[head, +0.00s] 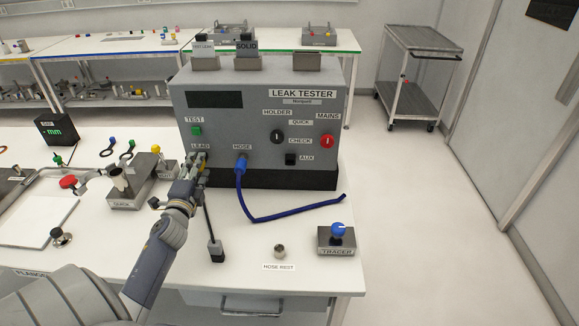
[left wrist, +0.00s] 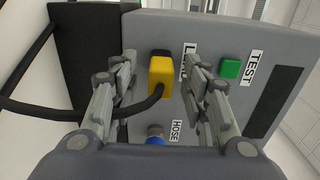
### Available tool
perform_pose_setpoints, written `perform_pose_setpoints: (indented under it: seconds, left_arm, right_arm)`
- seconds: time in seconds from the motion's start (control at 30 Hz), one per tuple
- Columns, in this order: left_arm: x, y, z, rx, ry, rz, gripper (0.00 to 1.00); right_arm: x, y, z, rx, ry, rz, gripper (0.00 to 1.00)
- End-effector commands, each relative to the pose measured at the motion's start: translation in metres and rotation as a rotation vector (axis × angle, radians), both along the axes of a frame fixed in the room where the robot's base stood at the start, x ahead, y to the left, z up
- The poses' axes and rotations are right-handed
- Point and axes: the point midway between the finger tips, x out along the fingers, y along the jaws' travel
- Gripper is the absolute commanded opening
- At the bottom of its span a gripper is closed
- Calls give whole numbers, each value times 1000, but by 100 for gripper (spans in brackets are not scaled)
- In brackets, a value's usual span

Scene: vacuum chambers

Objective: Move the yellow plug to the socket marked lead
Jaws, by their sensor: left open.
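A dark part shows just behind the plug; how deep the plug sits cannot be told. In the head view the label LEAD (head: 200,147) is just above my left gripper (head: 197,163). My left gripper's fingers stand apart on either side of the plug (left wrist: 158,82), open, with gaps visible. A black cable (head: 208,222) runs from the plug down to a small block on the table. My right gripper is out of view.
The blue hose (head: 242,198) hangs from the HOSE port right of my gripper and lies across the table. The green TEST button (head: 196,130) is above. A QUICK fixture (head: 128,192) stands close left. The tracer block (head: 337,240) is at the front right.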

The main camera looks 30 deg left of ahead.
Motion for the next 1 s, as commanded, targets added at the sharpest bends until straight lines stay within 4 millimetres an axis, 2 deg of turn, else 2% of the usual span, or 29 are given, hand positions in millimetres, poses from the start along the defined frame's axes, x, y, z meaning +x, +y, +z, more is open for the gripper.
perform_pose_setpoints:
  seconds: [1.0]
  left_arm:
    - [-53,-32,0,0,1,0,43]
  right_arm:
    - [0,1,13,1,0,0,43]
